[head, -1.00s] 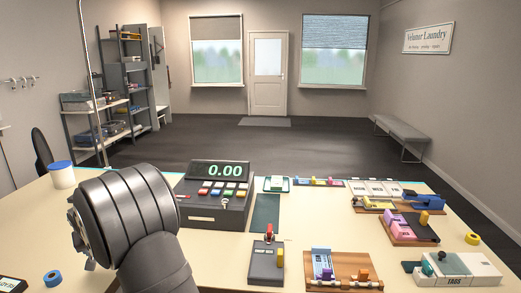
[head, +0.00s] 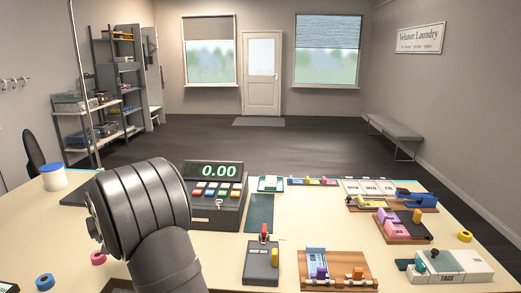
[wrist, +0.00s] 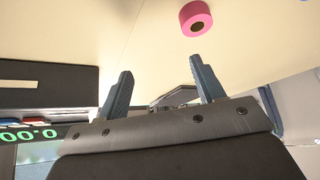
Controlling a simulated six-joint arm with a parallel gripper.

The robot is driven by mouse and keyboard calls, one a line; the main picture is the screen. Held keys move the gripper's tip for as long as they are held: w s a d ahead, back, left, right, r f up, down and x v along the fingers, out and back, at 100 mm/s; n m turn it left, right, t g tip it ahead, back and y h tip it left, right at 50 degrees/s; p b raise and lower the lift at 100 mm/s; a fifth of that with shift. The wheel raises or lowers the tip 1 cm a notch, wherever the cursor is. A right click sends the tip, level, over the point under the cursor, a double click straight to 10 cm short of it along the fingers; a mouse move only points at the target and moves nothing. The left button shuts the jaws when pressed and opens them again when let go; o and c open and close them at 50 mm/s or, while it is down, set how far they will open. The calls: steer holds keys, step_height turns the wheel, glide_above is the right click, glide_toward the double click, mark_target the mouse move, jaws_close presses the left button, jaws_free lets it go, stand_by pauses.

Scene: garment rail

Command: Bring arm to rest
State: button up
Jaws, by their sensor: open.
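My gripper shows in the wrist view (wrist: 160,92) with its two dark fingers spread apart and nothing between them. In the head view my dark, banded wrist stands over the left part of the counter (head: 345,228), and the fingers are hidden behind it. A pink tape roll (wrist: 196,18) lies on the counter beyond the fingertips, apart from them. It also shows in the head view (head: 98,258), just left of my wrist.
A cash register (head: 216,192) reading 0.00 stands close right of my wrist. A white tub with a blue lid (head: 53,177) and a blue tape roll (head: 45,282) are left.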

steer(key=w+d+r, duration=0.3)
steer(key=d+r, duration=0.3)
steer(key=r, duration=0.2)
steer(key=w+d+m+h, duration=0.1)
steer(key=w+d+m, duration=0.1)
steer(key=w+d, duration=0.4)
steer(key=w+d+m+t+h, duration=0.1)
steer(key=w+d, duration=0.5)
steer(key=d, duration=0.7)
steer(key=w+d+m+h, duration=0.1)
steer(key=w+d+m, duration=0.2)
steer(key=w+d, duration=0.4)
steer(key=d, duration=0.2)
steer(key=shift+d+r+m+h, duration=0.2)
steer(key=shift+d+m+h, duration=0.1)
steer(key=shift+d+m, duration=0.1)
steer(key=shift+a, duration=0.1)
steer(key=s+a+n+y, duration=0.1)
steer(key=s+a+n, duration=0.1)
steer(key=s+a, duration=0.3)
steer(key=s+a+n+y, duration=0.1)
steer(key=s+a, duration=0.4)
steer(key=a, duration=0.9)
steer(key=shift+n, duration=0.5)
steer(key=shift+d, duration=0.1)
